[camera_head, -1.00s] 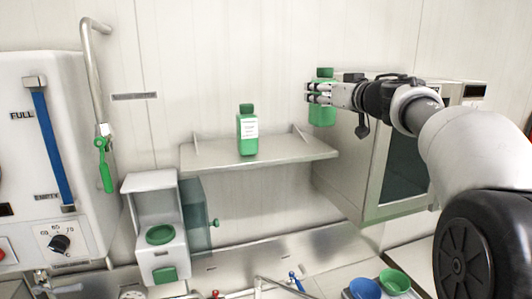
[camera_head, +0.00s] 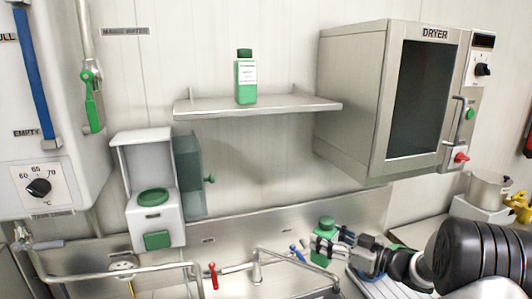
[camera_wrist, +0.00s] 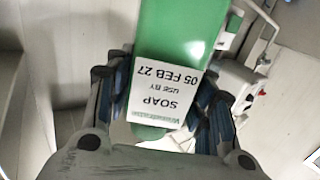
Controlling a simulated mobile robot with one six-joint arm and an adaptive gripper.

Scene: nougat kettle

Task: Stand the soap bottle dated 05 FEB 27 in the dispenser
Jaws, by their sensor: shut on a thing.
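My gripper (camera_head: 333,248) is shut on a green soap bottle (camera_head: 326,225), low in front of the back wall and right of the sink taps. In the wrist view the soap bottle (camera_wrist: 188,30) lies between the fingers, and its label (camera_wrist: 165,95) reads SOAP, USE BY 05 FEB 27, upside down. The white dispenser (camera_head: 155,190) hangs on the wall at the left, with a green ring (camera_head: 153,196) in its open bay and a green push block (camera_head: 158,240) below. The gripper is well to the right of the dispenser.
Another green bottle (camera_head: 246,82) stands on the wall shelf (camera_head: 260,105); its label is too small to read. A dryer (camera_head: 400,100) is at the right. Pipes and a tap with red (camera_head: 213,275) and blue (camera_head: 297,252) handles are below.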

